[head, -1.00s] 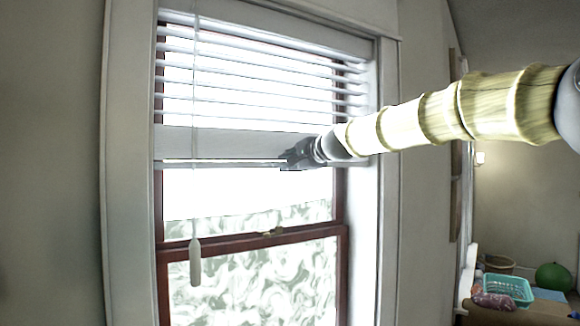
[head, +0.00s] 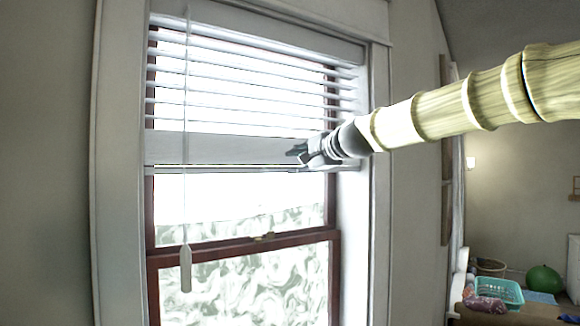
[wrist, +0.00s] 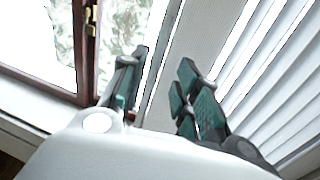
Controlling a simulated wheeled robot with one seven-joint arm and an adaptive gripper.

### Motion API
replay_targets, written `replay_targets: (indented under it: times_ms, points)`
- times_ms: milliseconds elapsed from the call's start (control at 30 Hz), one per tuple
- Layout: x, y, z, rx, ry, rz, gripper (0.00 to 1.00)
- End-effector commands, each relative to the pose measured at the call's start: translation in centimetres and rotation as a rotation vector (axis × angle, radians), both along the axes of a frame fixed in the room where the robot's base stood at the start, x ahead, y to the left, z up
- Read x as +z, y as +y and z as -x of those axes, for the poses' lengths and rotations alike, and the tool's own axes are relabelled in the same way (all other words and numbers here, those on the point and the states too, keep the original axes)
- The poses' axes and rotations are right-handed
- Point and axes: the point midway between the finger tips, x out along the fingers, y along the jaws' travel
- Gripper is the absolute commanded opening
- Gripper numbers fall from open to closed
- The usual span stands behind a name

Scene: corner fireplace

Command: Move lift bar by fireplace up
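The lift bar (head: 220,150) is the wide white band at the bottom of the white slatted blind, hanging level across the upper half of the window. In the head view, my gripper (head: 299,155) is at the bar's right part, near its lower edge. In the wrist view, my gripper (wrist: 162,88) has its two dark green fingers spread apart. A pale strip of the lift bar (wrist: 172,72) runs between and behind them. I cannot tell whether a finger touches it.
The blind's slats (head: 240,90) are above the bar, in a white window frame (head: 378,200). Below the bar is a red-brown sash (head: 200,254). A turquoise basket (head: 498,291) and green ball (head: 544,279) are low at right.

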Motion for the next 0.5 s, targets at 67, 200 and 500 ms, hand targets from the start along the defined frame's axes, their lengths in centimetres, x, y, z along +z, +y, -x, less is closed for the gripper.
replay_targets:
  times_ms: [67,200,500]
  points:
    - [0.3,-0.5,1.0,0.001,-0.001,-0.001,0.32]
    - [0.6,-1.3,2.1,0.000,-0.002,-0.001,0.32]
    - [0.7,-1.7,2.8,0.001,0.000,0.000,0.32]
